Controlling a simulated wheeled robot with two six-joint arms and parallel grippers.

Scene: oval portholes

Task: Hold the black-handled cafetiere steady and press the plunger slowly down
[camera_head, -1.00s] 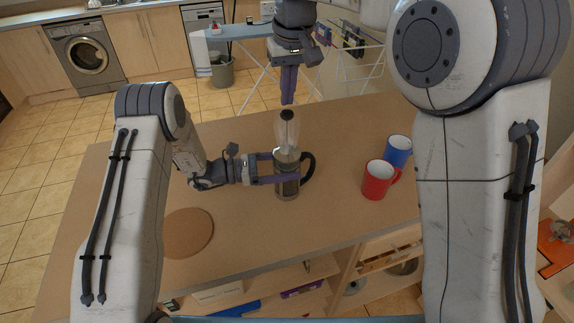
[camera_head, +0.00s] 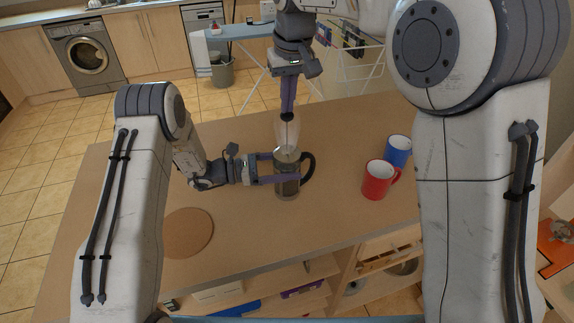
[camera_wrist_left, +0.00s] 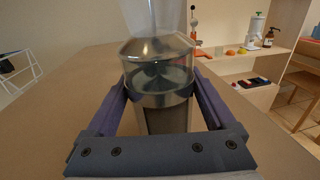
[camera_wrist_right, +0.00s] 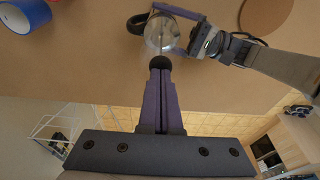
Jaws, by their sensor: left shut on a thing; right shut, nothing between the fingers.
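The cafetiere (camera_head: 287,188) stands upright on the table, with its black handle (camera_head: 308,166) to the right. Its plunger rod is up, with a black knob (camera_head: 287,117) on top. My left gripper (camera_head: 281,168) is shut around the cafetiere's body from the left; in the left wrist view its fingers flank the glass body (camera_wrist_left: 160,78). My right gripper (camera_head: 287,110) is shut and empty, pointing down, its fingertips at the knob. In the right wrist view the knob (camera_wrist_right: 159,63) sits right at the fingertips; whether they touch is hard to tell.
A red mug (camera_head: 377,181) and a blue mug (camera_head: 398,150) stand to the right of the cafetiere. A round brown mat (camera_head: 187,232) lies at the front left. The table (camera_head: 240,125) is otherwise clear around the cafetiere.

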